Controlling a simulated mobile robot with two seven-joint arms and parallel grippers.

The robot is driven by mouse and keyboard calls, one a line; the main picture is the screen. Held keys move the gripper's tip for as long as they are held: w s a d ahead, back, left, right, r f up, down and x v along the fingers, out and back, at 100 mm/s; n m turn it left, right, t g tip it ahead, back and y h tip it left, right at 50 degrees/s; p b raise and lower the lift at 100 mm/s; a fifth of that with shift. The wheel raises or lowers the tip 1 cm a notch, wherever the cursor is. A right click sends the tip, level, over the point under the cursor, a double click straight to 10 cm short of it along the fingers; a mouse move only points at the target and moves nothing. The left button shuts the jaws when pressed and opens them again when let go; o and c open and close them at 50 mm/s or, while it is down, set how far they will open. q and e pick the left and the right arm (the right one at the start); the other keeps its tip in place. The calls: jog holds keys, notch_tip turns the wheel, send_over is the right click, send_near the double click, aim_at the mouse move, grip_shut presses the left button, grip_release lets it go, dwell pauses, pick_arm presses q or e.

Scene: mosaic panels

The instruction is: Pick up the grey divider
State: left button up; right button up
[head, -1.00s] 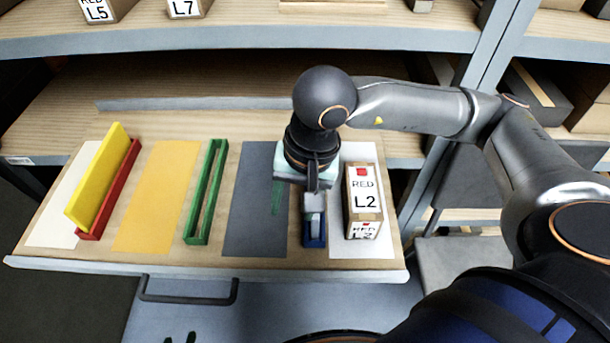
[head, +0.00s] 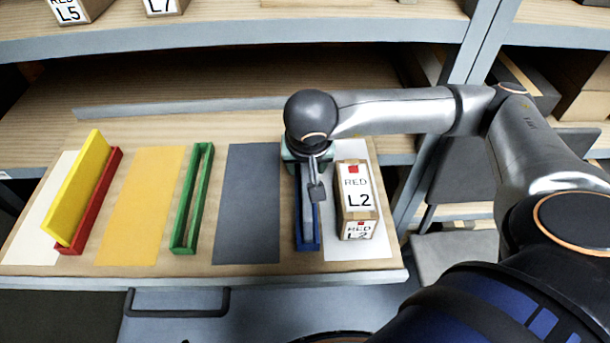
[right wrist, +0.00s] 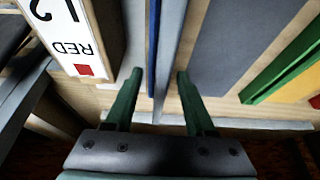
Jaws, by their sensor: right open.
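The grey divider (head: 316,192) appears to stand on edge in the narrow blue holder (head: 300,235), partly hidden by my right gripper in the head view. In the right wrist view the divider (right wrist: 172,45) is a long light grey strip beside the blue holder's wall (right wrist: 154,45). My right gripper (right wrist: 158,76) is open, its two dark green fingers on either side of the divider and blue wall. I cannot tell whether the fingers touch them. My left gripper is not in view.
The RED L2 box (head: 357,200) stands close to the right of the blue holder. A dark grey mat (head: 248,205), a green holder (head: 181,225) and a yellow panel (head: 78,190) in a red holder (head: 108,180) lie to the left. A shelf edge (head: 230,38) runs behind.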

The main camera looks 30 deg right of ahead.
jog(key=shift+x, duration=1.6)
jog(key=shift+a, duration=0.15)
jog(key=shift+c, duration=0.2)
grip_shut()
jog(key=shift+r, duration=0.1)
